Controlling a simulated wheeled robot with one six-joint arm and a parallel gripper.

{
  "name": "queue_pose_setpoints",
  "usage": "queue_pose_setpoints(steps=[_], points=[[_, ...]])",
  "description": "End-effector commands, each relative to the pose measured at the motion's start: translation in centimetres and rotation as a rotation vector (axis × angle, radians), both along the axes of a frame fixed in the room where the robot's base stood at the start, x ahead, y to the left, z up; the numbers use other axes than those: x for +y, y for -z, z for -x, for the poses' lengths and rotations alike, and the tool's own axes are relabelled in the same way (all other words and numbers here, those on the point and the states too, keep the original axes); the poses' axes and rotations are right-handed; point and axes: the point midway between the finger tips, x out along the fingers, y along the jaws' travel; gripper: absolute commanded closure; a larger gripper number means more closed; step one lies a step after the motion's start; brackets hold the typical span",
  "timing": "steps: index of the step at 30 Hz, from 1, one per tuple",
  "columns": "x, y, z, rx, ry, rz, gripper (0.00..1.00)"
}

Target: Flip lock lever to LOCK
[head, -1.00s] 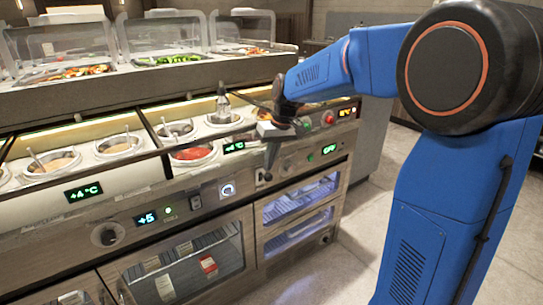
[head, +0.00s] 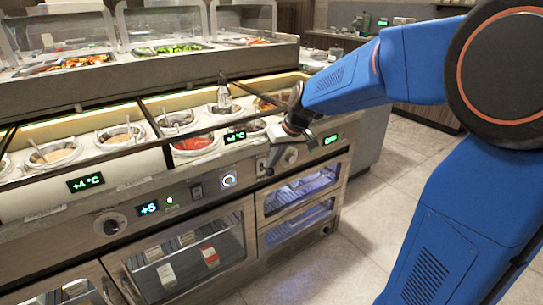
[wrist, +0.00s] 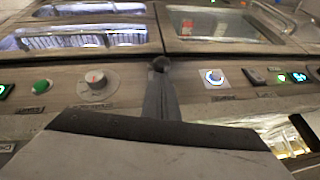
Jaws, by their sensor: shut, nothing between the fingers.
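My gripper (head: 271,160) is shut and empty, pointing down at the front control panel (head: 205,186). In the wrist view its narrow dark fingers (wrist: 160,88) stand upright in mid-picture, above the pale gripper body. A dark round knob (wrist: 161,64), seemingly the end of the lock lever, shows right at the fingertips. In the head view the lever (head: 262,168) is a small dark shape beside the fingers, between the blue-ringed button (head: 229,180) and a dial (head: 291,155). The fingers hide much of it. I cannot tell whether they touch it or which way it is set.
In the wrist view a dial (wrist: 97,82) and a green button (wrist: 41,87) lie left of the fingers. A lit blue-ringed button (wrist: 214,77) lies right. Sauce wells (head: 192,143) sit above the panel, glass-fronted drawers below. The floor at right is clear.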

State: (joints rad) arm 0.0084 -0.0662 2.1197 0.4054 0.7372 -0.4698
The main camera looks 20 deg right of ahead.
Motion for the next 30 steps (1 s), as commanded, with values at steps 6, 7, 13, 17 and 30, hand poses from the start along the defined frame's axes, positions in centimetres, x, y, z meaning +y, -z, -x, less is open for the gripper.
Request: queue_pose_setpoints(steps=[6, 7, 13, 17, 30], points=[[-0.2, 1.2, 0.8, -0.033, 0.000, -0.011, 1.00], [-0.3, 1.4, 0.9, -0.033, 0.000, -0.011, 1.00], [-0.5, 2.8, 1.5, -0.032, 0.000, -0.011, 1.00], [-0.6, 3.7, 1.8, -0.030, 0.000, -0.011, 1.00], [-0.6, 5.2, 2.1, -0.031, 0.000, -0.012, 1.00]])
